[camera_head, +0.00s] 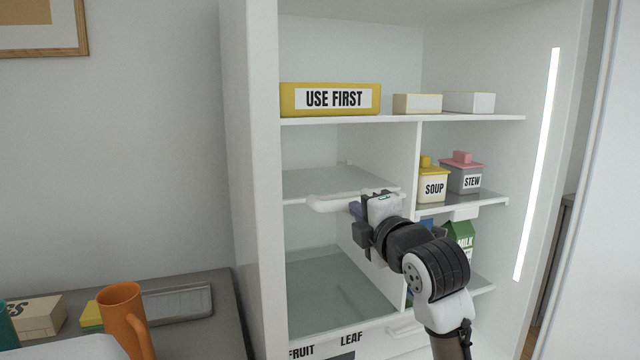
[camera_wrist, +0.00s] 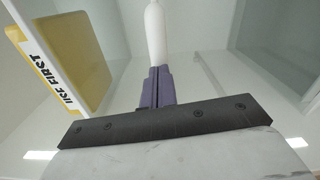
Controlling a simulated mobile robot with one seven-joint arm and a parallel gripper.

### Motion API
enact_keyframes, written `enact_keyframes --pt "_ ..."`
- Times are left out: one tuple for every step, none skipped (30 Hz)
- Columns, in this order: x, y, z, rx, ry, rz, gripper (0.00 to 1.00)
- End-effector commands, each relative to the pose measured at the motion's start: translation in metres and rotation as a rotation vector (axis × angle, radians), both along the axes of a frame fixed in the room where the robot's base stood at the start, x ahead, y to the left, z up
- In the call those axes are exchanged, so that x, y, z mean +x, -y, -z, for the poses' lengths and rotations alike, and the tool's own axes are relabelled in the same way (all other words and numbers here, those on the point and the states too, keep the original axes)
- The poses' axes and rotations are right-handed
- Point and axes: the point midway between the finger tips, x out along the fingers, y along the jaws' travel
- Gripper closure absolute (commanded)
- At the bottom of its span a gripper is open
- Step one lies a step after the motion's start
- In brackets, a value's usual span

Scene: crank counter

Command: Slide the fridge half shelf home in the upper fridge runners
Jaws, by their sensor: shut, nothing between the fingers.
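The fridge half shelf (camera_head: 335,181), a grey translucent plate, lies level in the left bay below the top white shelf. A white rounded bar (camera_head: 328,203) runs along its front edge. My gripper (camera_head: 356,209) is at the right part of this bar, in front of the shelf. In the wrist view the purple fingers (camera_wrist: 157,86) are shut together and empty. They point at the white bar (camera_wrist: 154,35); I cannot tell whether they touch it. The gripper hides the bar's right part, and the runners cannot be made out clearly.
A yellow USE FIRST bin (camera_head: 330,99) stands on the top shelf above. An upright divider (camera_head: 404,150) separates the right bay with SOUP (camera_head: 432,187) and STEW (camera_head: 464,180) containers. A lower glass shelf (camera_head: 335,290) is empty. An orange mug (camera_head: 122,310) stands on the counter at left.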

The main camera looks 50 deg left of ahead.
Motion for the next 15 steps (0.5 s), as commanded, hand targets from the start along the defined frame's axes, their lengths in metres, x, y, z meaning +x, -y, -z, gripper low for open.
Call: enact_keyframes --pt "0.0004 -0.0012 -0.0001 0.0 0.0 0.0 1.0" --pt "0.0007 -0.0017 -0.0001 0.0 0.0 0.0 1.0" --pt "0.001 -0.0025 -0.0001 -0.001 0.0 0.0 1.0" --pt "0.0013 -0.003 0.0 -0.001 0.0 0.0 1.0" --pt "0.0016 -0.0036 0.0 -0.001 0.0 0.0 1.0" --pt "0.0019 -0.0043 0.0001 -0.001 0.0 0.0 1.0" --pt "0.0023 -0.0049 0.0001 -0.001 0.0 0.0 1.0" --pt "0.0025 -0.0055 0.0001 -0.001 0.0 0.0 1.0" --pt "0.0028 -0.0062 0.0002 -0.001 -0.002 0.0 1.0" --pt "0.003 -0.0068 0.0002 -0.001 -0.002 0.0 1.0" --pt "0.0033 -0.0073 0.0002 -0.002 -0.001 0.0 1.0" --pt "0.0036 -0.0081 0.0001 -0.001 0.0 0.0 1.0" --pt "0.0037 -0.0086 0.0001 -0.001 0.0 0.0 1.0" --pt "0.0039 -0.0092 0.0001 -0.001 0.0 0.0 1.0" --pt "0.0041 -0.01 0.0 -0.001 0.0 0.0 1.0"
